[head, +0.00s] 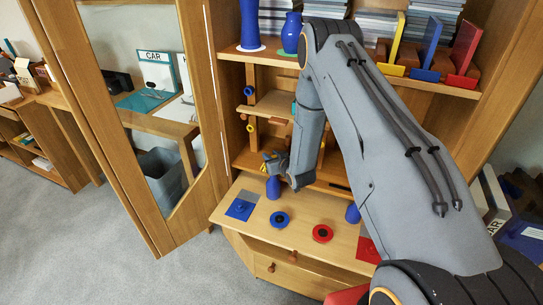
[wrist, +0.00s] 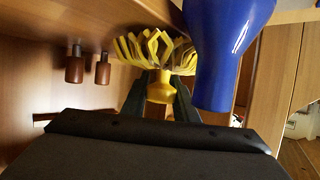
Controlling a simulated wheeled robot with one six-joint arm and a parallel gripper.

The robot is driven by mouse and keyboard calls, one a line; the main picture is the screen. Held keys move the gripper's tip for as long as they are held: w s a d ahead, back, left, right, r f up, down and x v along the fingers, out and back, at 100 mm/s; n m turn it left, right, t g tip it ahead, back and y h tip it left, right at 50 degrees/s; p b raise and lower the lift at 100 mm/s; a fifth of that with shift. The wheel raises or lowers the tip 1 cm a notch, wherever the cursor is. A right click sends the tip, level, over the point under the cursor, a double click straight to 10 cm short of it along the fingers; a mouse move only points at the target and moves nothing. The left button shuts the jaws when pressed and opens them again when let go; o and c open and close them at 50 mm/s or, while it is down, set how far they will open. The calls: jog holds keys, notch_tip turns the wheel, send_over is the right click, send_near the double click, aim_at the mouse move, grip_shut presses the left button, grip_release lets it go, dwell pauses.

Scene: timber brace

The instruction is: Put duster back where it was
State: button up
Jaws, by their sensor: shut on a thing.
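The duster has yellow looped strips and a yellow handle. In the wrist view the duster (wrist: 158,50) sits ahead of my gripper (wrist: 160,88), whose dark fingers are shut on its handle. In the head view my gripper (head: 278,167) is low in front of the cabinet's shelves, just above a blue vase, and only a little yellow of the duster shows. The blue vase (wrist: 226,45) is close on the right of the duster in the wrist view; I cannot tell whether they touch.
Two brown wooden pegs (wrist: 89,68) stick out left of the duster. On the cabinet's ledge (head: 254,221) are the blue vase (head: 273,188), a blue disc (head: 279,219), a red ring (head: 322,233) and coloured squares.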

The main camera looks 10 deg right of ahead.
jog(key=shift+f, duration=0.1)
jog(key=o, duration=0.9)
jog(key=shift+f, duration=0.1)
jog(key=shift+r, duration=0.25)
jog(key=s+r+g+h, duration=0.1)
jog(key=s+r+g, duration=0.3)
jog(key=s, duration=1)
jog(key=s+d+r+m+g, duration=0.1)
jog(key=s+r+g, duration=0.3)
jog(key=s+r, duration=0.7)
jog(key=s+r+m+g+h+b, duration=0.1)
jog(key=s+r+g, duration=0.4)
jog(key=s, duration=1.2)
notch_tip(320, 180, up, 3)
jog(key=shift+d+f+h, duration=0.15)
jog(key=shift+h, duration=0.15)
